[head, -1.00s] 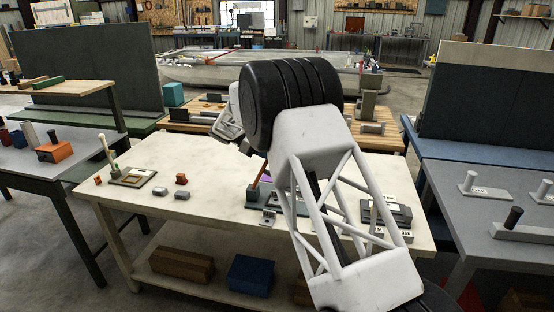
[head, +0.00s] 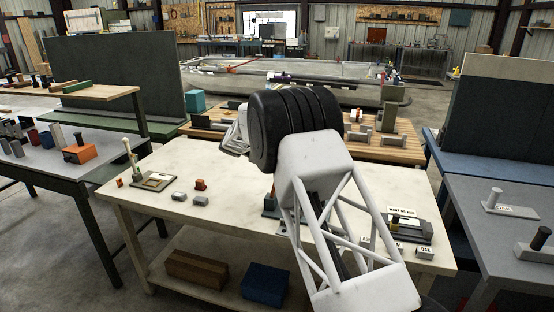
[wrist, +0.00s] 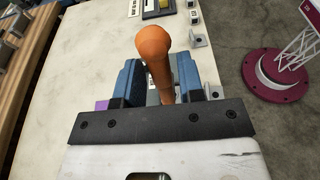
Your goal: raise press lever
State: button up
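The press lever (wrist: 153,48) is an orange rod with a rounded knob end. In the wrist view it stands between the two blue fingers of my gripper (wrist: 160,82). The fingers are apart, one on each side of the rod; whether either touches it I cannot tell. In the head view my arm hides most of the lever and press. Only a small part of the press base (head: 270,205) shows beside my arm on the white table (head: 150,205).
A tan-and-grey plate with an upright handle (head: 152,180) stands at the table's left, with small blocks (head: 200,185) nearby. A dark device with a label (head: 405,224) sits at the right. A maroon round base (wrist: 280,75) shows on the floor. The table's left part has free room.

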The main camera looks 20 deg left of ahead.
jog(key=shift+o, duration=0.5)
jog(key=shift+r, duration=0.1)
